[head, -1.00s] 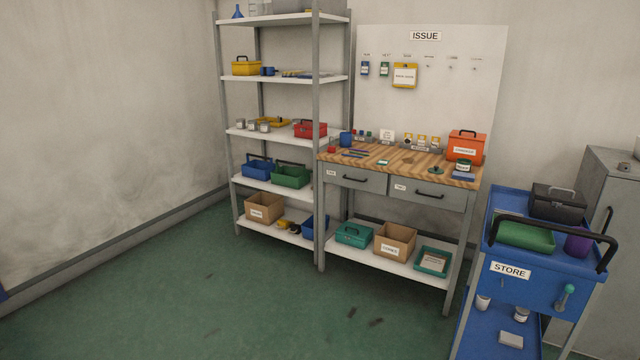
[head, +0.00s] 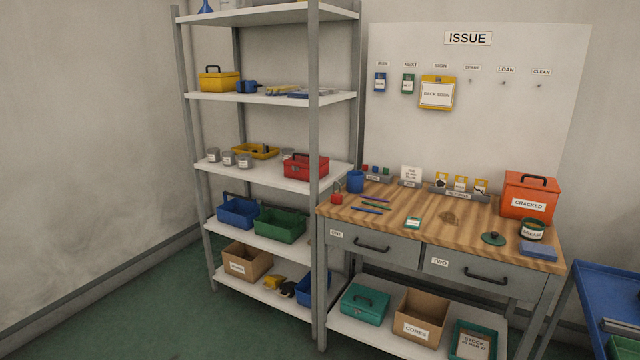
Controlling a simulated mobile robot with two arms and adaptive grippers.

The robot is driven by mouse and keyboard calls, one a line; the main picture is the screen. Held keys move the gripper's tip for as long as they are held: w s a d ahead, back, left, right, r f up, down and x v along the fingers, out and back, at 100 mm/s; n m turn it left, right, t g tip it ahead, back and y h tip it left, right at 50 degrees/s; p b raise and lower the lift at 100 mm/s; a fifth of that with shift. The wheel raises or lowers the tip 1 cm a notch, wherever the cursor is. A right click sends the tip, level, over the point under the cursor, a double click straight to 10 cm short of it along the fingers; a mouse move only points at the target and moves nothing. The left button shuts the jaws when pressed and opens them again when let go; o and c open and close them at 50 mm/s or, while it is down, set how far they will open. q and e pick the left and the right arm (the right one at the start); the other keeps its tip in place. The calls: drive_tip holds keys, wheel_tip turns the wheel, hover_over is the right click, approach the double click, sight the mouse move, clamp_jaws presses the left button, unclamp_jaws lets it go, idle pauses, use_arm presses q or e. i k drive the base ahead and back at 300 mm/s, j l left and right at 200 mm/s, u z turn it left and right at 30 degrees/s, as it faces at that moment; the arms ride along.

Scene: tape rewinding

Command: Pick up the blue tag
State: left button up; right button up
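A small blue tag (head: 380,83) hangs on the white board (head: 540,130) headed ISSUE, under the leftmost small label. A green tag (head: 408,85) hangs just to its right, under the label NEXT. A larger yellow sign (head: 437,93) reading BACK SOON hangs right of the green tag. The three hooks farther right look bare. Neither of my grippers shows in the head view.
A wooden workbench (head: 470,228) with two drawers stands below the board, holding an orange box (head: 530,195) and small items. A shelf unit (head: 313,230) stands left. A blue cart (head: 608,300) is at right. Green floor (head: 150,325) is clear at lower left.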

sight(379, 84)
drive_tip(key=i+z, duration=0.2)
drive_tip(key=i, duration=0.3)
drive_tip(key=i+j+z, duration=0.2)
drive_tip(key=i, duration=0.25)
drive_tip(key=i+j+z, duration=0.15)
drive_tip(key=i, duration=0.35)
drive_tip(key=i+l, duration=0.1)
